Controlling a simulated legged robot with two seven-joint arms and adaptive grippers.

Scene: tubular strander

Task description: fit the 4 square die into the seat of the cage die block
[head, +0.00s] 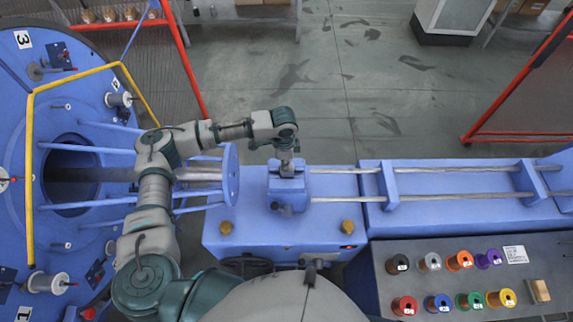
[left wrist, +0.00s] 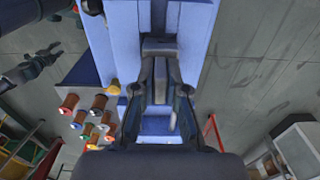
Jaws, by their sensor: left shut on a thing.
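The cage die block (head: 289,190) is a blue block on the blue machine bed, with the steel rod line running through it. My left gripper (head: 286,168) points down at the top of this block, close over it. In the left wrist view my left gripper (left wrist: 158,62) is shut on a small grey piece (left wrist: 158,45), taken to be the square die. In the head view the die and the seat are hidden by the gripper, so I cannot tell whether the die is in the seat. A dark gripper, likely my right one (left wrist: 50,52), shows at the left wrist view's left edge.
A grey bench (head: 418,253) at the lower right carries several coloured wire spools. The blue round plate (head: 231,174) with rods stands left of the block. Two blue rod supports (head: 388,187) stand to the right. Red rails (head: 520,133) border the floor.

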